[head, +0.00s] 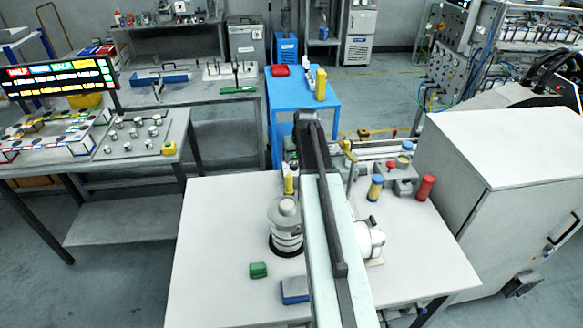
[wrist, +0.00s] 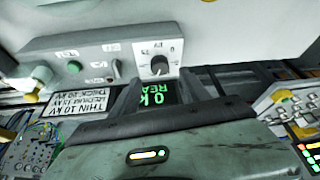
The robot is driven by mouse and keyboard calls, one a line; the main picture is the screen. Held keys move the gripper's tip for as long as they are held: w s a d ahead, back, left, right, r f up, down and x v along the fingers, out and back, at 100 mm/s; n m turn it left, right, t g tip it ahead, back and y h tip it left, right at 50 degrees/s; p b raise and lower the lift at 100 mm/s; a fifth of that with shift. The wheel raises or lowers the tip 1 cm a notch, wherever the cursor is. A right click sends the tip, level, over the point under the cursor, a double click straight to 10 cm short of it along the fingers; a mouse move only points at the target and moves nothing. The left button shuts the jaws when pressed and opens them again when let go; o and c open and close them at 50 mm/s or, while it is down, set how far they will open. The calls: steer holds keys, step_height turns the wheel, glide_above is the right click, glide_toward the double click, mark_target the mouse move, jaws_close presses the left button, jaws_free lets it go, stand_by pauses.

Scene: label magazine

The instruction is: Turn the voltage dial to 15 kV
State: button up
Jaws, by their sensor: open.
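The voltage dial (wrist: 160,66) is a dark round knob on a pale panel in the wrist view, with marks around it too small to read. I cannot tell its exact setting. Below it a dark display (wrist: 156,93) shows green text, "0 k" and "REA", partly cut off. My gripper (wrist: 158,79) is open and empty, its two dark fingers apart on either side of the display, below the dial in the picture. Contact with the dial is not visible. In the head view my arm hides the gripper and the dial.
A sign (wrist: 60,104) lists THIN 10 kV and other thickness settings. A green button (wrist: 74,67) and small switches sit left of the dial. In the head view, a white table (head: 215,240) holds a ribbed cylinder (head: 287,228), a green block (head: 258,270) and a red cylinder (head: 425,187).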

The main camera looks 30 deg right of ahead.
mark_target(294, 164)
steer(key=b+x, duration=0.4)
steer(key=x, duration=0.1)
steer(key=shift+w+f, duration=0.1)
steer(key=shift+f, duration=0.3)
steer(key=shift+r, duration=0.15)
jaws_close()
steer(key=shift+a, duration=0.1)
jaws_free()
